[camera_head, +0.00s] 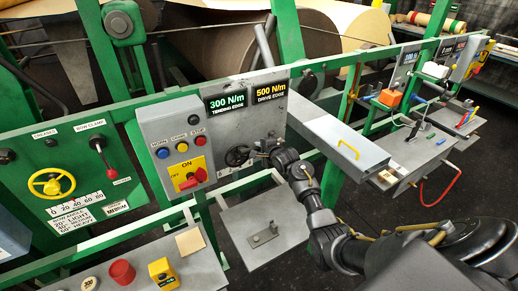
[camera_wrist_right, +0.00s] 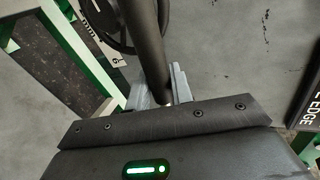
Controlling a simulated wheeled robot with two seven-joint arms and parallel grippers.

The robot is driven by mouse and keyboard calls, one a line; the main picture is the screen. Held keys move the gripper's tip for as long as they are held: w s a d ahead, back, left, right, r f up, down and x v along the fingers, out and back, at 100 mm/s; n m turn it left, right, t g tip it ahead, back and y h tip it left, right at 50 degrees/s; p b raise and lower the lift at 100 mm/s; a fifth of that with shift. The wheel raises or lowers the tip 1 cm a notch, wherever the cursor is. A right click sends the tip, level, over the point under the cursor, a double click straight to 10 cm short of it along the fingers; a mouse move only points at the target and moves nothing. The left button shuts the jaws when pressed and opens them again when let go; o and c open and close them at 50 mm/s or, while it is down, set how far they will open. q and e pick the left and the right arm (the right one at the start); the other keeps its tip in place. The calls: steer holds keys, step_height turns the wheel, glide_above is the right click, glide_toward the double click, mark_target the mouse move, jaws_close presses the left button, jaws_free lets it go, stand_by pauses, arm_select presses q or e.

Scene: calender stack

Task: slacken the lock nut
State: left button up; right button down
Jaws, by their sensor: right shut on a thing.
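My right gripper (camera_head: 260,149) is at the grey panel (camera_head: 213,127), just right of a black handwheel (camera_head: 236,156). In the right wrist view its light grey fingers (camera_wrist_right: 160,92) are shut on a dark round bar (camera_wrist_right: 143,42), one finger on each side. The bar runs up past the rim of the handwheel (camera_wrist_right: 88,18). I cannot tell whether the bar belongs to the lock nut; no separate nut can be made out. My left gripper is not in view.
Signs reading 300 N/m (camera_head: 227,100) and 500 N/m (camera_head: 270,92) sit above the handwheel. A red switch (camera_head: 190,179) and buttons are to its left. A grey shelf (camera_head: 283,222) is below.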

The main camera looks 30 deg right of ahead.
steer(key=s, duration=0.2)
steer(key=shift+s+r, duration=0.1)
steer(key=shift+s, duration=0.2)
stand_by(0.5)
